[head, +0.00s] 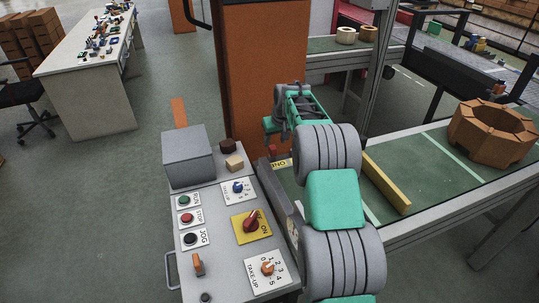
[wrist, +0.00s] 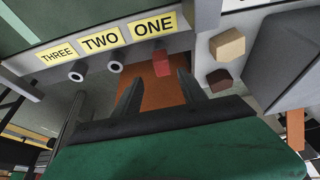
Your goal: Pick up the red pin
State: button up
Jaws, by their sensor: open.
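The red pin (wrist: 161,64) sits at the panel edge below the label ONE in the wrist view. In the head view a small red tip (head: 273,151) shows just above the partly hidden yellow label. My gripper (wrist: 160,84) is open and empty, its two dark fingertips apart, with the pin just beyond the gap between them. In the head view my gripper (head: 268,128) is close to the pin, partly hidden by my arm.
A tan block (wrist: 227,44) and a dark brown block (wrist: 219,80) are right of the pin. A grey control box (head: 187,155) and a yellow bar (head: 386,182) stand near my arm.

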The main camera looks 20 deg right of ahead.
aim_at(271, 150)
jog(key=x, duration=0.2)
jog(key=p+x, duration=0.1)
jog(key=x, duration=0.2)
jog(key=p+x, duration=0.1)
jog(key=x, duration=0.2)
jog(key=shift+w+a, duration=0.2)
jog(key=shift+a, duration=0.05)
jog(key=shift+c, duration=0.2)
grip_shut()
